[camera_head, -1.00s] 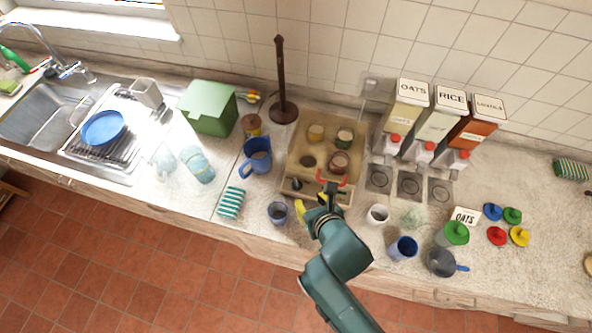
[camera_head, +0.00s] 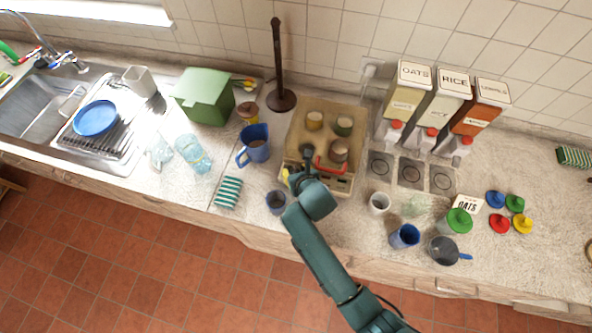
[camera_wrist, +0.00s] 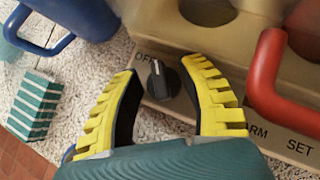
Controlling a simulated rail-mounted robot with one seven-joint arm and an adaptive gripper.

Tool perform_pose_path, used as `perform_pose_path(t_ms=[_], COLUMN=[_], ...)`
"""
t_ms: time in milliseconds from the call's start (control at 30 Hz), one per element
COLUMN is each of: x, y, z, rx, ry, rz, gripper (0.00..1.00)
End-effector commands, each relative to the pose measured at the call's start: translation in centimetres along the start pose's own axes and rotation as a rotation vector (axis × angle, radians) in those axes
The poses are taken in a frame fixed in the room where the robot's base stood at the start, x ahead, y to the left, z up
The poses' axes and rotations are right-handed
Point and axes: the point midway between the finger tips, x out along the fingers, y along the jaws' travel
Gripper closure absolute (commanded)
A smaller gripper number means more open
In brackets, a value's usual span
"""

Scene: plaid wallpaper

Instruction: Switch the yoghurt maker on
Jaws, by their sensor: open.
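The yoghurt maker (camera_head: 298,130) is a tan box with round wells and jars in its top, standing on the counter. Its front panel, in the wrist view, has a black knob (camera_wrist: 160,80) with a pale mark on its upper edge, towards the "OFF" label. "SET" and a partly hidden "ARM" stand to the right. My gripper (camera_wrist: 163,72) is open, its yellow-padded fingers on either side of the knob, with a gap showing; contact cannot be told. In the head view my gripper (camera_head: 300,178) is at the maker's front left, and my arm hides the knob.
A red handle (camera_wrist: 264,75) rises close right of my gripper. A blue jug (camera_head: 256,148), a striped sponge (camera_head: 228,192) and a dark cup (camera_head: 276,201) stand to the left. A white cup (camera_head: 379,203) and a blue cup (camera_head: 404,236) stand right.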

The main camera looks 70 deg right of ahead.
Motion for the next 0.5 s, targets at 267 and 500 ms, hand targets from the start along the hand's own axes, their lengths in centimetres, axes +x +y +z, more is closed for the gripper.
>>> perform_pose_path(t_ms=[267,500], x=[-0.04,-0.05], y=[-0.01,-0.01], z=[0.02,0.01], rx=[0.0,0.0], ry=[0.0,0.0], rz=[0.0,0.0], gripper=[0.75,1.0])
